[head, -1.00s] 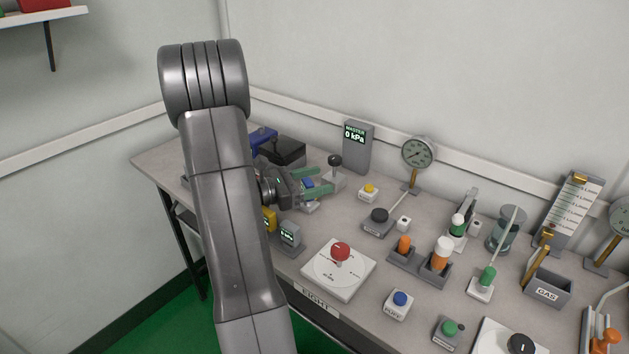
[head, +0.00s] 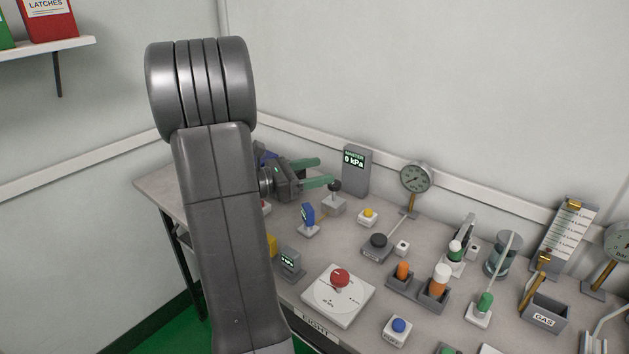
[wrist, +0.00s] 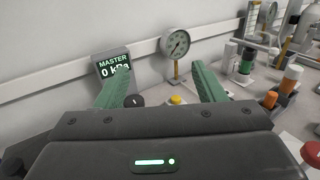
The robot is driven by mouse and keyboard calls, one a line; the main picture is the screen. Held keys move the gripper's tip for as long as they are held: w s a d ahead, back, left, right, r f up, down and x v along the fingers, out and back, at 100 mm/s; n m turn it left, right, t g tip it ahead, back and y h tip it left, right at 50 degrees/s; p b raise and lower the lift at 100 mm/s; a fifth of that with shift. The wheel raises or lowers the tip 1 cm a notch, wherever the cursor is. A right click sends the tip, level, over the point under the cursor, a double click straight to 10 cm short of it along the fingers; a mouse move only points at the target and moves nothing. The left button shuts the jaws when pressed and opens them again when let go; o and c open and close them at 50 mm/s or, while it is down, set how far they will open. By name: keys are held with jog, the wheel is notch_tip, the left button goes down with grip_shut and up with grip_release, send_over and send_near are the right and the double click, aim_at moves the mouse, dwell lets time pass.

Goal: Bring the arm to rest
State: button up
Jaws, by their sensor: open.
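My gripper (head: 318,172) shows in the head view just right of my forearm, above the back left part of the bench. Its two green fingers are apart, with nothing between them, and point right. In the wrist view my gripper (wrist: 160,90) is also open and empty. Its fingers point toward the back wall, with the grey master display (wrist: 114,72) reading 0 kPa by the left finger and a round gauge (wrist: 176,44) beyond the gap. The bench top below the gripper is partly hidden by my arm.
The grey bench (head: 366,268) is crowded. A black-knobbed lever (head: 334,203) stands just below the fingers, and a blue-topped switch (head: 308,217) is nearer. The master display (head: 356,170) and gauge (head: 415,178) stand along the wall. A shelf (head: 45,48) hangs at upper left. Air above the bench is free.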

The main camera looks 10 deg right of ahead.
aim_at(304, 208)
dwell(0.3)
notch_tip(304, 208, down, 10)
jog(key=b, duration=0.2)
jog(key=shift+b, duration=0.3)
jog(key=shift+r+p, duration=0.4)
jog(key=shift+r, duration=0.15)
jog(key=shift+f, duration=0.15)
